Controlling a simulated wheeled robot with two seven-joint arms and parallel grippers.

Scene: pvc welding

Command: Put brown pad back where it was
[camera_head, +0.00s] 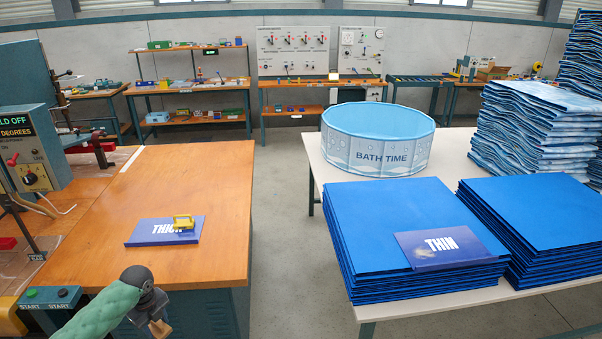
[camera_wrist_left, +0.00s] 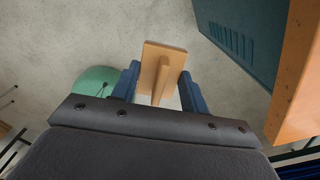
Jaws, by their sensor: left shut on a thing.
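My left gripper (camera_head: 150,302) is low in the head view, just off the front edge of the wooden worktable (camera_head: 190,240). It is shut on the brown pad (camera_head: 160,328), of which only a small part shows there. In the left wrist view, the brown pad (camera_wrist_left: 165,55) is a flat wooden board with an upright grip between my two blue fingers (camera_wrist_left: 160,88). Grey floor shows beneath the pad. My right gripper is in neither view.
A blue THICK card (camera_head: 150,233) with a yellow-handled block (camera_head: 184,223) lies on the worktable. A welding machine (camera_head: 30,150) stands at left. Blue sheet stacks (camera_head: 400,220), a THIN card (camera_head: 440,247) and a BATH TIME pool (camera_head: 378,140) occupy the white table.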

